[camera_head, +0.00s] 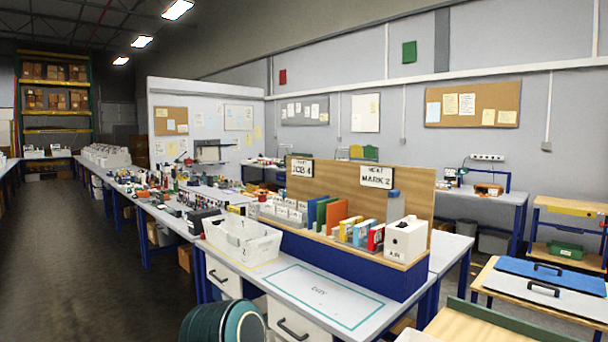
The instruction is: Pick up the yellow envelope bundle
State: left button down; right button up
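I cannot clearly make out a yellow envelope bundle in the head view. A small box with yellow on it (362,233) stands upright on the wooden shelf, left of a red box (376,238); I cannot tell whether it is an envelope bundle. Neither my left nor my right gripper shows in the view.
A white bin (242,238) stands on the near bench. A white box (405,240) stands at the shelf's right end. Blue and grey cases (548,272) lie on a table at right. Dark floor is open at left.

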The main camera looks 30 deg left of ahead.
aim_at(347, 227)
jog(key=i+j+z, duration=0.1)
jog(key=j, duration=0.6)
jog(key=i+j+z, duration=0.1)
jog(key=j, duration=0.6)
jog(key=i+j, duration=0.15)
jog(key=j, duration=0.6)
jog(key=i+j+z, duration=0.15)
jog(key=j, duration=0.55)
jog(key=i+j+z, duration=0.1)
jog(key=i+j, duration=0.25)
jog(key=j, duration=0.25)
jog(key=i+j+z, duration=0.15)
jog(key=i+j, duration=0.05)
jog(key=j, duration=0.1)
